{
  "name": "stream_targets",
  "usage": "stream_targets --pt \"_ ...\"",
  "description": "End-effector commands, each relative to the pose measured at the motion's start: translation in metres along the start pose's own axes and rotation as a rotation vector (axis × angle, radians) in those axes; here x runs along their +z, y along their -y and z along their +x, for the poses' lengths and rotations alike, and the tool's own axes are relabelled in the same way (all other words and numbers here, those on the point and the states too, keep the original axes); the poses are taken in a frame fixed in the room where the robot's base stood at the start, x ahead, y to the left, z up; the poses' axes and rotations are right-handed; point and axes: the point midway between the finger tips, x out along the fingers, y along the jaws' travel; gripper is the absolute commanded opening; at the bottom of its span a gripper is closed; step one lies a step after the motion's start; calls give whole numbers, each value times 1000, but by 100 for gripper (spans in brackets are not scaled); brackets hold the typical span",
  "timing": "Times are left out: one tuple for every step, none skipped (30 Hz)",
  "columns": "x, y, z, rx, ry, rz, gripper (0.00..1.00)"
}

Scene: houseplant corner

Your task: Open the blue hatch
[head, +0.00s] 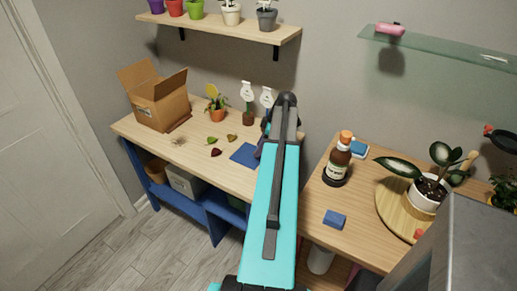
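I cannot make out a blue hatch in the head view. The blue things that show are a flat blue square (245,155) on the left table, the blue frame (214,207) under that table, and small blue blocks on the right table. My teal arm rises through the middle of the view and hides part of the left table and the gap between the tables. My gripper cannot be made out; the far end of the arm is hidden behind its own upper link.
The left table (128,127) holds an open cardboard box (160,104), a small potted plant (216,110) and loose leaves. The right table (308,210) holds a brown bottle (338,163), a blue block (334,219) and a white-potted plant (425,195). Floor (130,250) at left is clear.

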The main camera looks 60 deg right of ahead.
Motion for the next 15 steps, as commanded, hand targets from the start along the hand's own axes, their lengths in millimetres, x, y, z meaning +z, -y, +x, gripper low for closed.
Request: stream_targets --pt "0 0 4 -1 0 0 40" --pt "0 0 7 -1 0 0 40" --pt "0 0 11 -1 0 0 40" --pt "0 0 13 -1 0 0 40" --pt "0 0 15 -1 0 0 40" --pt "0 0 17 0 0 0 40" --pt "0 0 18 0 0 0 40" --pt "0 0 20 0 0 0 40" --pt "0 0 21 1 0 0 40" --pt "0 0 22 1 0 0 40" --pt "0 0 23 1 0 0 40" --pt "0 0 23 1 0 0 40" --pt "0 0 24 1 0 0 40" --pt "0 0 24 1 0 0 40" --pt "0 0 24 1 0 0 40"
